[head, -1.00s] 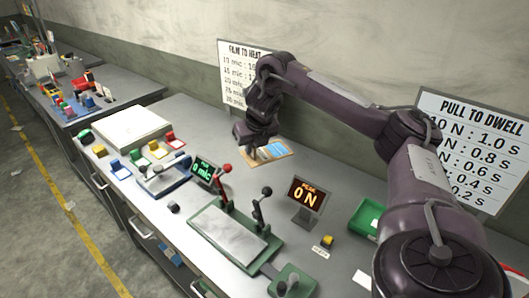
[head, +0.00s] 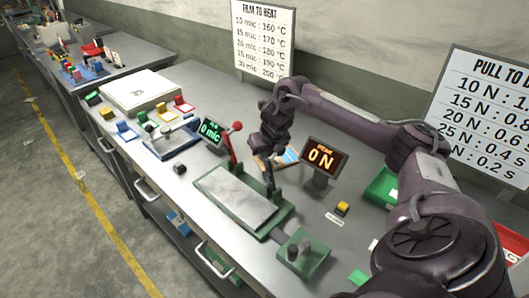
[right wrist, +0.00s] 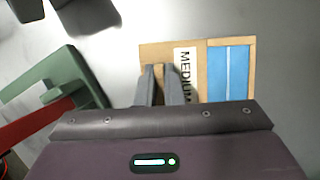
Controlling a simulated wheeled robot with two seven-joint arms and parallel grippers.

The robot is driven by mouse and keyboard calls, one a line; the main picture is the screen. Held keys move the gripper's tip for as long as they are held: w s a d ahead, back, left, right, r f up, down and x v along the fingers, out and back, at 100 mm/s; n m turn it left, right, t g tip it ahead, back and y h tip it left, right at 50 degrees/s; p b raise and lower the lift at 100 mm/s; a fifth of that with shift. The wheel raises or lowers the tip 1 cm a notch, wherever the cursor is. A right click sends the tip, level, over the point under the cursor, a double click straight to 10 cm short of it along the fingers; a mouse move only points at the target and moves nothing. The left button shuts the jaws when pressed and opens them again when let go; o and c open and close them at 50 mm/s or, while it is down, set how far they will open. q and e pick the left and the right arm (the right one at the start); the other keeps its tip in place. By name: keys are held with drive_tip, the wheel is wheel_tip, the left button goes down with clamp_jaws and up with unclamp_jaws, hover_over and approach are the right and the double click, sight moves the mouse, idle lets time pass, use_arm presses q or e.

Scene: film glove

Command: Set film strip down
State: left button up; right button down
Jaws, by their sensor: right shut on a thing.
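The film strip is a flat tan piece (head: 291,154) with a blue panel. In the right wrist view the film strip (right wrist: 228,75) shows a white label reading MEDIUM. My right gripper (head: 265,148) is shut on its tan end; the two fingers (right wrist: 158,82) show there in the right wrist view. The strip is behind the green sealer (head: 237,198), between its levers and the 0 N display (head: 323,157). Its gap to the table, if any, cannot be told. The gripper and a lever partly hide it in the head view. My left gripper is not in view.
The sealer's red lever (head: 235,145) stands left of my gripper. A green 0 mic display (head: 211,131) is farther left. A green control box (head: 304,256) and yellow block (head: 342,208) are in front. A green tray (head: 380,187) lies right. Bare table lies behind the displays.

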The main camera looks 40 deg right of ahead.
drive_tip(key=c, duration=2)
unclamp_jaws()
drive_tip(key=shift+f, duration=0.15)
drive_tip(key=o, duration=0.4)
drive_tip(key=shift+o, duration=0.2)
